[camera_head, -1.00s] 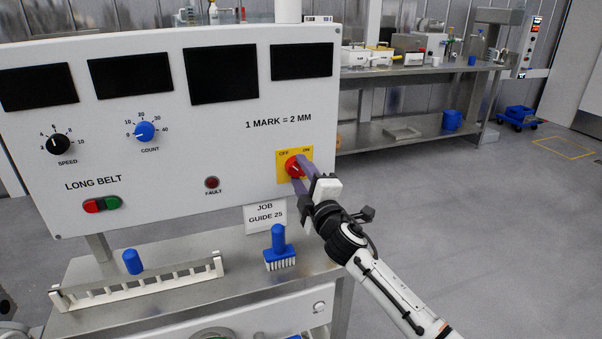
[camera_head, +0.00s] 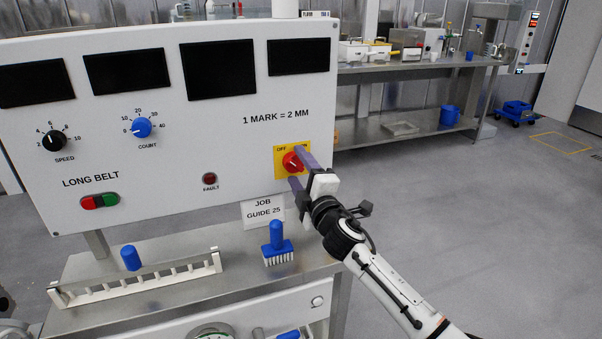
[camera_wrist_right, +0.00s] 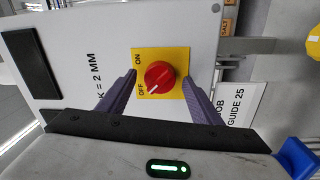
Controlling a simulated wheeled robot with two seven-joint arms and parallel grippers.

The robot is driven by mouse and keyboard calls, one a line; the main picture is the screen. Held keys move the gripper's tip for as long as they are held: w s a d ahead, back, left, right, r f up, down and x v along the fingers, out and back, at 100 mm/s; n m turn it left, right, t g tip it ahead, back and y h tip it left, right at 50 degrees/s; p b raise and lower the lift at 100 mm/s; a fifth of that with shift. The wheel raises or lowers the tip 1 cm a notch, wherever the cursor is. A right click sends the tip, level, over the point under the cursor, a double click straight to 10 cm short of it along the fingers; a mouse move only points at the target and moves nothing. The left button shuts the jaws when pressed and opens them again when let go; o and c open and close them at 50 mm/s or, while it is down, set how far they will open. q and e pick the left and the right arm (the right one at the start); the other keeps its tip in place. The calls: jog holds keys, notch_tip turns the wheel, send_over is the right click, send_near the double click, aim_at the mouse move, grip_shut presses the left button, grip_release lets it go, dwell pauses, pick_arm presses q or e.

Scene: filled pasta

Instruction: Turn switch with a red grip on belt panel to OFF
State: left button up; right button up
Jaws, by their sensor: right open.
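The switch has a round red grip (camera_head: 292,162) on a yellow plate (camera_head: 280,174) at the lower right of the white belt panel (camera_head: 230,130). In the right wrist view the red grip (camera_wrist_right: 160,73) has a white mark pointing toward OFF. My right gripper (camera_head: 296,167) is open, its two purple fingers on either side of the grip. In the right wrist view gaps show between the grip and both fingers, so it appears not held. In the head view the upper finger covers the ON label. My left gripper is not in view.
The panel also has a black speed knob (camera_head: 54,140), a blue count knob (camera_head: 141,127), a red-green button (camera_head: 100,201) and a fault lamp (camera_head: 210,178). Below are a blue brush (camera_head: 278,246), a job card (camera_head: 263,212) and a slotted rail (camera_head: 140,284).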

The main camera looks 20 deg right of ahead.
jog(key=s, duration=1)
jog(key=shift+s+d+f, duration=0.15)
jog(key=shift+d+f, duration=0.05)
jog(key=shift+f, duration=0.15)
jog(key=shift+f, duration=0.1)
jog(key=s+a+f+m+g+y, duration=0.15)
jog(key=s+f+m+g, duration=0.3)
jog(key=s+f, duration=0.8)
jog(key=s+a+f+m+g, duration=0.25)
jog(key=s+f+m, duration=0.25)
jog(key=s+f, duration=0.7)
jog(key=s+a+f+m+g, duration=0.1)
jog(key=s+f+m+g, duration=0.2)
jog(key=s+f, duration=0.6)
jog(key=shift+s+f+m, duration=0.3)
jog(key=shift+f+m, duration=0.15)
jog(key=shift+m, duration=0.5)
